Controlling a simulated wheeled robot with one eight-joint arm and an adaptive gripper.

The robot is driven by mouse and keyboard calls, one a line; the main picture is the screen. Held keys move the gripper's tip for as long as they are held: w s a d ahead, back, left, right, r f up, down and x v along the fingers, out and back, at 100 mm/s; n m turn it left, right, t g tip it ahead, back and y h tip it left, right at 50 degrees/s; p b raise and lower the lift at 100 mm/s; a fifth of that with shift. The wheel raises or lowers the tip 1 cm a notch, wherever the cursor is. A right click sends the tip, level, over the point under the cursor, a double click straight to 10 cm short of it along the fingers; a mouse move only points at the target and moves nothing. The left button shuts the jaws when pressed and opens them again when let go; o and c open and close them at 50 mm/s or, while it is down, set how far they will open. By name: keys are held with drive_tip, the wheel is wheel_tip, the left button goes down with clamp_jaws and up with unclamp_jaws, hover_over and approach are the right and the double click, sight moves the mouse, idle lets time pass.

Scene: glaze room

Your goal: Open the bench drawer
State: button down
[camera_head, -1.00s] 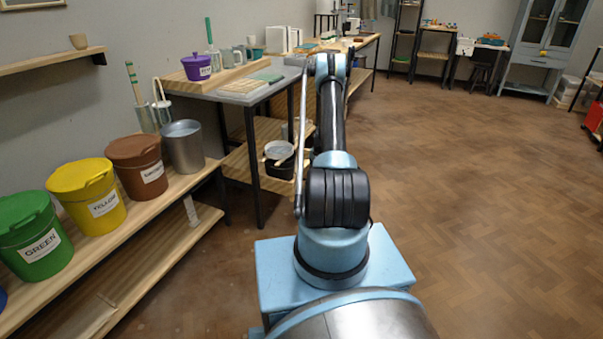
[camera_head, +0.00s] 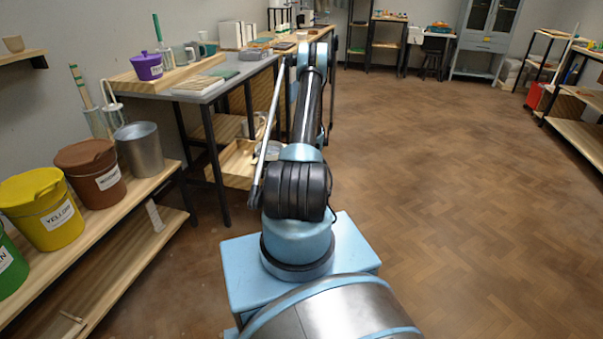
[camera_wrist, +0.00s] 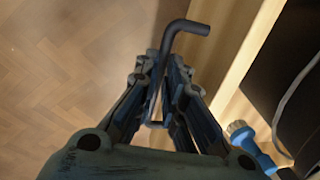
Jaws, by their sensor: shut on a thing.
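In the wrist view, my gripper (camera_wrist: 168,88) is shut on a dark bar handle (camera_wrist: 184,27), whose bent end sticks out past the fingertips. The handle is beside a pale wooden board (camera_wrist: 246,75), which looks like the drawer front. Behind that board is a dark space with a grey curved line and a blue thing with a yellowish knob (camera_wrist: 240,131). In the head view, the bench (camera_head: 215,91) has a grey top on dark legs. My arm stands in front of its right part and hides my gripper and the handle. How far the drawer is out cannot be told.
A purple pot (camera_head: 147,67) and cups stand on the bench. At left, a low wooden shelf holds a yellow bucket (camera_head: 45,208), a brown bucket (camera_head: 91,173) and a metal bucket (camera_head: 140,150). The wooden floor (camera_head: 430,190) to the right is clear.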

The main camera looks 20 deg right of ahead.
idle(0.3)
drive_tip(key=c, duration=1.7)
unclamp_jaws()
drive_tip(key=r, duration=0.4)
drive_tip(key=d+r, duration=0.1)
drive_tip(key=r, duration=0.2)
drive_tip(key=s+d+r, duration=0.1)
drive_tip(key=r, duration=0.3)
drive_tip(key=shift+s+r, duration=0.1)
drive_tip(key=shift+r, duration=0.25)
